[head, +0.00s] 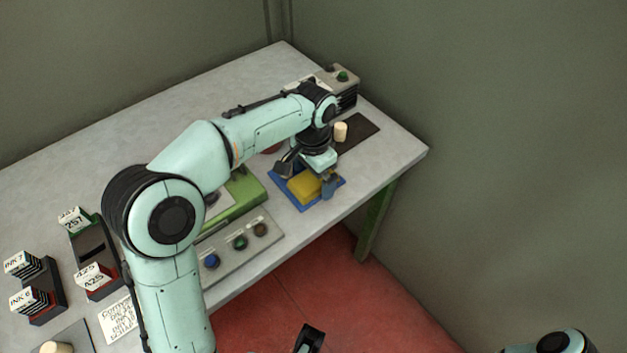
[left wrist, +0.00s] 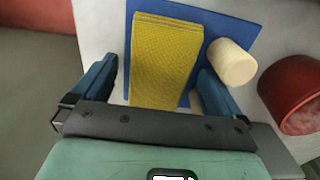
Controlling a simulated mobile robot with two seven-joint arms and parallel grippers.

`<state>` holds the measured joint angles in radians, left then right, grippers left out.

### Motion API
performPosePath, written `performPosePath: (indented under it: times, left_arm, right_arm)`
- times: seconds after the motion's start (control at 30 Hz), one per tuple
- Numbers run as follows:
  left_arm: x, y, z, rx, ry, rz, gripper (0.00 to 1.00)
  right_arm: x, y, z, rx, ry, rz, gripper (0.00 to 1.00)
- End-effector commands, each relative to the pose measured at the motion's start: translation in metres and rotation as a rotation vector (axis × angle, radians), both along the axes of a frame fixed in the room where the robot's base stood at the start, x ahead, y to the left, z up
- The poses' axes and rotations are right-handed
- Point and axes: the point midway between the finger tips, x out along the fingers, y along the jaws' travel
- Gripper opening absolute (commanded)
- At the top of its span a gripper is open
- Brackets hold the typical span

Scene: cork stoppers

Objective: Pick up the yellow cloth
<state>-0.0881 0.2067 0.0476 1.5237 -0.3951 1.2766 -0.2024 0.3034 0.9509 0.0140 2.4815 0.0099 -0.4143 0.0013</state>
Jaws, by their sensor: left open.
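The yellow cloth (head: 303,186) is a folded, textured block lying on a blue mat (head: 284,192) near the table's front right edge. In the left wrist view the cloth (left wrist: 165,55) lies between the two blue fingers, on the blue mat (left wrist: 228,25). My left gripper (head: 309,177) is over the cloth with its fingers apart; in the left wrist view the gripper (left wrist: 155,85) shows a finger on each side of it. I cannot tell whether the fingers touch it. The cloth's near end is hidden by the gripper body. Only a dark tip of my right gripper (head: 309,339) shows at the bottom.
Another cork (head: 340,131) stands on a dark mat (head: 362,128). A green device (head: 240,194) and a panel with knobs (head: 239,243) are to the left.

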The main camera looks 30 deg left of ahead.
Motion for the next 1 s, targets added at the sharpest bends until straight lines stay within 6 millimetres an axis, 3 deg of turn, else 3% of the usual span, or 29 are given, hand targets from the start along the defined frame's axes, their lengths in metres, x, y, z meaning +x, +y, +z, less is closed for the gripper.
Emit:
performPosePath:
  times: [0.17, 0.33, 0.77, 1.0]
  left_arm:
    - [0.000, 0.000, 0.000, 0.000, 0.000, 0.000, 0.97]
    - [0.000, 0.000, 0.001, 0.000, 0.000, 0.000, 0.42]
    - [0.001, 0.000, 0.008, 0.000, -0.003, 0.000, 0.42]
    - [0.001, -0.001, 0.043, -0.001, -0.005, -0.001, 0.42]
  right_arm:
    - [0.000, 0.000, 0.001, 0.000, 0.000, 0.000, 0.43]
    - [0.000, 0.000, 0.001, 0.000, 0.000, 0.000, 0.43]
    - [-0.001, 0.000, 0.002, 0.001, 0.002, 0.001, 0.43]
    - [-0.003, 0.000, 0.010, 0.003, 0.013, 0.003, 0.43]
